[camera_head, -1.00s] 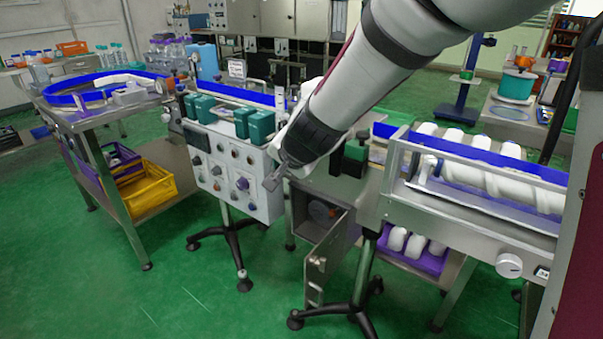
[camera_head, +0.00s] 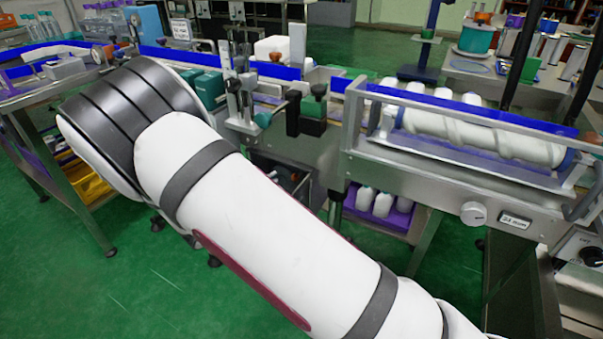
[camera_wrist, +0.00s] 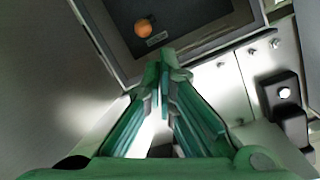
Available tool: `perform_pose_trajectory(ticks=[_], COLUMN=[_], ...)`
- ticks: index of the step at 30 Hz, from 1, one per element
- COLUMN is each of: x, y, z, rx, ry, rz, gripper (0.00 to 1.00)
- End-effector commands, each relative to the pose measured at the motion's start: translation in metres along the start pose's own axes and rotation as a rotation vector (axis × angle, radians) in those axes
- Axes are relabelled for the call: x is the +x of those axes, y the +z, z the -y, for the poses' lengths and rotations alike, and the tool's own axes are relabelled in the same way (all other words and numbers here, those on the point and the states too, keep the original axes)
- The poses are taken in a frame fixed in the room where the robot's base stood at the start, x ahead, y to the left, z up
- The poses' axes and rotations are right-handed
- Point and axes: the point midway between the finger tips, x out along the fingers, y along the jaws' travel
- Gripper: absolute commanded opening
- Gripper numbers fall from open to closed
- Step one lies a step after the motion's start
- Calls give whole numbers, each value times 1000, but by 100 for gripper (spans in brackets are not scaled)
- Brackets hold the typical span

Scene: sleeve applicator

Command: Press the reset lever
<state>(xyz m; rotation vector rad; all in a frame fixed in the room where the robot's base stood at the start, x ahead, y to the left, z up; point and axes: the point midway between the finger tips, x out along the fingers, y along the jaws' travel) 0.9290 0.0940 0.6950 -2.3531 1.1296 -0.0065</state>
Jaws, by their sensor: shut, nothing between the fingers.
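In the wrist view my gripper (camera_wrist: 166,66) is shut and empty, its green-looking fingers together. Ahead of the fingertips is a dark, grey-framed opening. In the head view my arm hides the gripper, and the machine's lower cabinet (camera_head: 301,185) is only partly visible.
A black block with a pale button (camera_wrist: 284,93) is right of the fingers. In the head view, a black and green clamp (camera_head: 309,112) stands behind my arm. A roller unit (camera_head: 480,130) is to the right, above a purple crate (camera_head: 401,222) of white bottles. Green floor is open at left.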

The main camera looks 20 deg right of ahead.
Motion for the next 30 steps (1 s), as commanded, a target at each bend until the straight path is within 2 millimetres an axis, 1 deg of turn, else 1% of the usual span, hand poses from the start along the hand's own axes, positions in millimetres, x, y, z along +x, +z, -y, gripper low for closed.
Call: perform_pose_trajectory(ticks=[1, 3, 6, 10, 20, 23, 25, 30], x=[-2, -5, -8, -10, -10, -5, 3, 30], y=[5, 6, 7, 6, 6, 5, 4, -1], z=[-8, -16, -23, -27, -27, -27, -28, -28], rx=[-9, -15, -20, -22, -22, -22, -22, -22], ry=[3, 9, 13, 17, 18, 18, 18, 18], rz=[-45, -101, -154, -184, -186, -186, -187, -187], gripper=[0, 0, 0, 0, 0, 0, 0, 0])
